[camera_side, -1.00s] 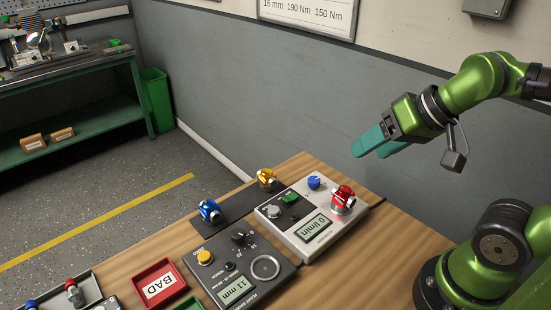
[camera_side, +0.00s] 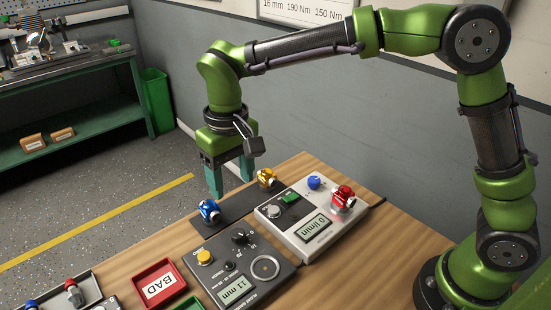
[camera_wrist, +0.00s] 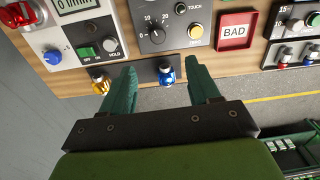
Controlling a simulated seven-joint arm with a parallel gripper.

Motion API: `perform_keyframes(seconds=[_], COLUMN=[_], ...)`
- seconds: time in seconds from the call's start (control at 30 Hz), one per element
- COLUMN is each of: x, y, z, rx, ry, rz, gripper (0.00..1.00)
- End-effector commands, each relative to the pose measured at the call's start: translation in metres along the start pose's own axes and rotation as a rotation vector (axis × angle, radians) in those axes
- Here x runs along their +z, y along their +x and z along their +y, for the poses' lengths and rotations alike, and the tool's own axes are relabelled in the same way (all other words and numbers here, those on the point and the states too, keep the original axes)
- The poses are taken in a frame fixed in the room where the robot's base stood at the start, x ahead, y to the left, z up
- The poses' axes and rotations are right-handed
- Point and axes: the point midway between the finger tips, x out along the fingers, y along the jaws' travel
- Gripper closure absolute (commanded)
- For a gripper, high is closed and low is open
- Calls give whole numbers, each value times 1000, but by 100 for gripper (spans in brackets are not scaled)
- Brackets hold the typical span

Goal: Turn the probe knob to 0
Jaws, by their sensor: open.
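The dark gauge box (camera_side: 262,284) stands on the wooden bench, with a display (camera_side: 236,291) reading 11 mm. A small black knob (camera_side: 241,238) with a numbered scale sits near its back edge; I take it as the probe knob. It also shows in the wrist view (camera_wrist: 157,36), with marks such as 0, 10 and 20 around it. Its exact pointer setting is too small to tell. My gripper (camera_side: 231,186) is open and empty, fingers pointing down, above and behind the box, apart from the knob. In the wrist view its two fingers (camera_wrist: 160,72) reach toward the bench's back edge.
A white box (camera_side: 284,234) reading 0 l/min stands beside it, with a blue knob (camera_side: 314,183) and red fitting (camera_side: 343,197). Blue (camera_side: 209,211) and gold (camera_side: 267,178) fittings sit on a dark strip behind. A yellow button (camera_side: 204,257) and red BAD tray (camera_side: 158,283) are left.

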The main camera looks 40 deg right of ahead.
Motion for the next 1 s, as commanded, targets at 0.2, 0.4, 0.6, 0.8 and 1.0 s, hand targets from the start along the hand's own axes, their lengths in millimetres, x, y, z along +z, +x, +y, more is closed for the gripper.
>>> perform_keyframes(seconds=[0.2,0.4,0.6,0.8,1.0], x=[-7,-6,-6,-5,-5], y=[-14,13,57,101,134], z=[1,2,4,4,5], rx=[27,27,27,25,25], ry=[74,77,78,76,78], rz=[-5,-9,-11,-10,-8], gripper=[39,39,39,39,39])
